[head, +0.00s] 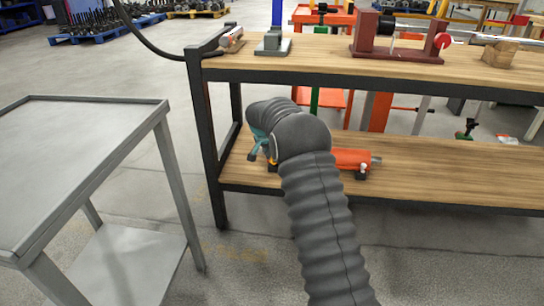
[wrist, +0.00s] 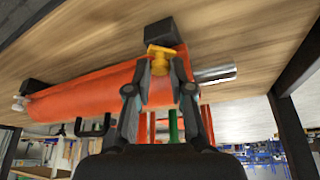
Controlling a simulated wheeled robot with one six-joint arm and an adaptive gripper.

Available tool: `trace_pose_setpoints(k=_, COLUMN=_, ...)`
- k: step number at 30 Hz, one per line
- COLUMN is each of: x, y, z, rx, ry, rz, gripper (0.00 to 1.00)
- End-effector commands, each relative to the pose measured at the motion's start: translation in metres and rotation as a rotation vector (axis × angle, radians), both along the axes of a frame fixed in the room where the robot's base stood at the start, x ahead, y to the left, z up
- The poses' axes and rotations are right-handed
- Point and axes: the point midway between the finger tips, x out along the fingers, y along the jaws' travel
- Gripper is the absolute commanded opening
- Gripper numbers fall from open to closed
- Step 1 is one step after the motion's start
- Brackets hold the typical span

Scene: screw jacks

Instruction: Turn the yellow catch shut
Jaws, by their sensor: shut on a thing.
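The yellow catch (wrist: 159,60) sits by a black block (wrist: 174,33) near one end of an orange cylinder (wrist: 95,92). My gripper (wrist: 160,72) has its two fingers on either side of the catch and is shut on it. In the head view the orange cylinder (head: 350,158) lies on the lower wooden shelf, its left part hidden by my arm. A small yellow spot (head: 272,166) shows beside my gripper, too small to read the catch's angle. A shiny rod (wrist: 217,74) sticks out of the cylinder's end in the wrist view.
The lower shelf (head: 450,172) is clear to the right of the cylinder. The upper shelf (head: 310,66) is above and behind my arm and carries several devices. A dark shelf post (head: 207,150) stands close to the left, and a grey cart (head: 80,160) stands further left.

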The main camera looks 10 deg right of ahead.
Motion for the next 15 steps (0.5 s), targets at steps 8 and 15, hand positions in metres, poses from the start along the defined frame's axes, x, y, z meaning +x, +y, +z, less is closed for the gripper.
trace_pose_setpoints(k=8, x=0.0030, y=0.0032, z=0.0007, rx=0.000, ry=-0.002, rz=-0.261, gripper=0.00)
trace_pose_setpoints(k=15, x=0.0045, y=0.0042, z=0.0014, rx=0.002, ry=-0.001, rz=-0.481, gripper=0.00)
